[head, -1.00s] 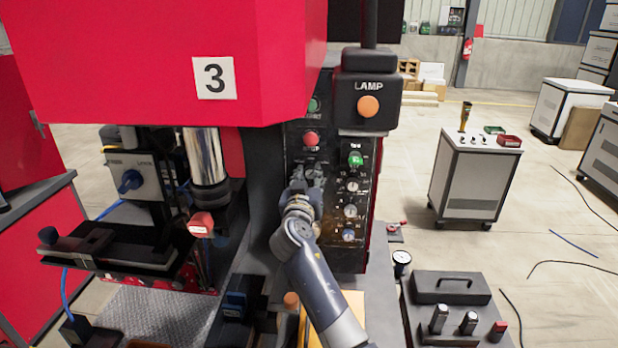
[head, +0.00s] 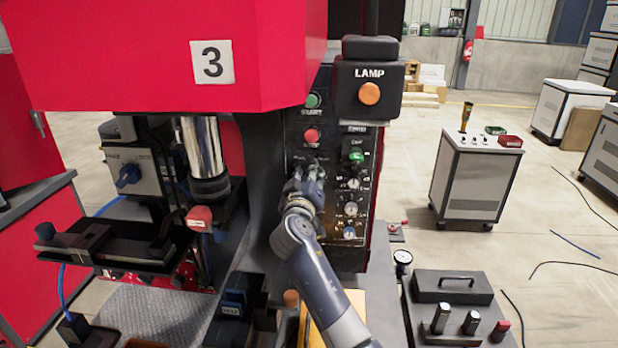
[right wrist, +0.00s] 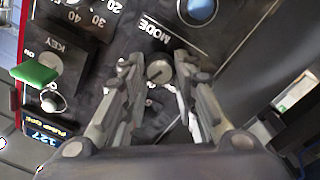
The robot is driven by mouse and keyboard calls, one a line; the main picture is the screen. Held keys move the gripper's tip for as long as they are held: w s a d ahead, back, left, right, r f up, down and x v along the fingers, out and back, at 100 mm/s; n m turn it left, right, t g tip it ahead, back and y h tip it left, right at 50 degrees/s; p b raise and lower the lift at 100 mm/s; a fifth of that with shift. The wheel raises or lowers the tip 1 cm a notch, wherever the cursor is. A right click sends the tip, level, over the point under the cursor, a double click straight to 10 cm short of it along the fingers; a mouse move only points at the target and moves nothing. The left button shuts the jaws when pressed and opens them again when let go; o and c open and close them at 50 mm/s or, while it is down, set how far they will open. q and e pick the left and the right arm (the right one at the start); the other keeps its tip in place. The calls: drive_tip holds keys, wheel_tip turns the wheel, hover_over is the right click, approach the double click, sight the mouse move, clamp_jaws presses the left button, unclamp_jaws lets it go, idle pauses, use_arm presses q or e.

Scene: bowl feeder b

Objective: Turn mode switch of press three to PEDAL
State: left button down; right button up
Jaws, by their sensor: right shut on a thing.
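Press three shows in the head view by its red housing (head: 150,60) with a white plate marked 3 (head: 212,62). Its black control panel (head: 330,118) faces me. My right gripper (head: 308,170) is at the panel below the red STOP button (head: 311,135) and covers the mode switch there. In the right wrist view, the mode switch (right wrist: 160,72), a small round knob beside the word MODE, sits between the fingers of my right gripper (right wrist: 158,85). The fingers are shut on it. The positions marked around the switch are not readable. My left gripper is not in view.
In the head view, a LAMP box (head: 368,85) juts out at upper right. A black bench (head: 455,305) with levers stands at lower right.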

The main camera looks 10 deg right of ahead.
drive_tip(key=shift+d+r+n+y+p, duration=0.15)
drive_tip(key=shift+n+p, duration=0.7)
drive_tip(key=shift+n, duration=2.4)
drive_tip(key=shift+a+f+n+y+p, duration=0.15)
drive_tip(key=shift+n+p, duration=0.7)
drive_tip(key=shift+n, duration=2.4)
drive_tip(key=shift+d+r, duration=0.1)
drive_tip(key=shift+r, duration=0.05)
drive_tip(key=o, duration=1)
drive_tip(key=shift+w, duration=0.1)
drive_tip(key=shift+o, duration=0.2)
drive_tip(key=shift+w+f, duration=0.1)
drive_tip(key=shift+f, duration=0.1)
drive_tip(key=v, duration=1.2)
drive_tip(key=shift+f, duration=0.2)
